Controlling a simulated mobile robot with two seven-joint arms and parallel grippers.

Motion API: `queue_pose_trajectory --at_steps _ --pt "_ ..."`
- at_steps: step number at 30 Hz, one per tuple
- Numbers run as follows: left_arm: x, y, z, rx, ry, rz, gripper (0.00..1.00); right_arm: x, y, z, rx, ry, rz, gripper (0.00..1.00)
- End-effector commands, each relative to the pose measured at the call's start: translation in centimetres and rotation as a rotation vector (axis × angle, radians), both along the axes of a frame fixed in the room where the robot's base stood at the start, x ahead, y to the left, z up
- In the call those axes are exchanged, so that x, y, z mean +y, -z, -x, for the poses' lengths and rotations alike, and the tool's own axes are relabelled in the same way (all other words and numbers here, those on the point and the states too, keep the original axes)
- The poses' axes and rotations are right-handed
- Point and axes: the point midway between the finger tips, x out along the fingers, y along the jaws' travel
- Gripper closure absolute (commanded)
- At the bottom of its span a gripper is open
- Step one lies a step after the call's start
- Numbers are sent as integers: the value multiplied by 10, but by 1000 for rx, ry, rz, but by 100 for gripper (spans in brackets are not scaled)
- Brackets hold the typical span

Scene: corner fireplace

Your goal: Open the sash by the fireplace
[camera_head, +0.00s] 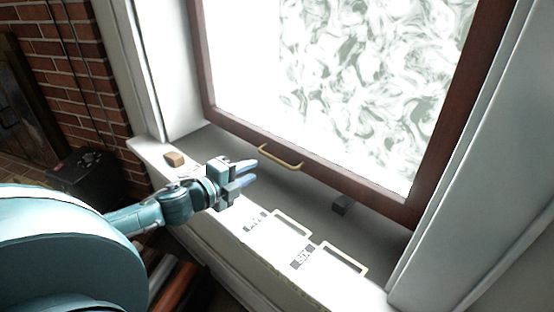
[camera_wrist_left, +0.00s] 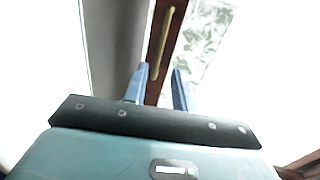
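The sash (camera_head: 345,185) is a red-brown wooden frame around a bright pane with a swirled pattern. A brass handle (camera_head: 281,158) sits on its bottom rail; the handle also shows in the left wrist view (camera_wrist_left: 163,42). My left gripper (camera_head: 249,172) is over the sill, just left of and below the handle, with its blue fingers apart and nothing between them. In the left wrist view the fingertips (camera_wrist_left: 158,74) point at the rail with the handle beyond them, apart from it. I cannot tell how far the sash is raised. My right gripper is out of view.
A white sill (camera_head: 258,262) runs below the window, with a small wooden block (camera_head: 174,158) and two pale rectangular frames (camera_head: 345,260) on it. A dark block (camera_head: 343,205) is under the sash. The brick fireplace wall (camera_head: 70,75) and a black box (camera_head: 90,178) are at left.

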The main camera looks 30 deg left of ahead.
Motion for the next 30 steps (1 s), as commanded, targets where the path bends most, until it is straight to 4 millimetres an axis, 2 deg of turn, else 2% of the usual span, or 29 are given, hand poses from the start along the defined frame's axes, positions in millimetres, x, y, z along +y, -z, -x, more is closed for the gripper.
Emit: queue_pose_trajectory --at_steps 21,30 --pt "-13 19 -89 -2 -1 2 73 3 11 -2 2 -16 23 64" --pt "-16 22 -104 1 0 1 73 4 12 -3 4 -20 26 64"
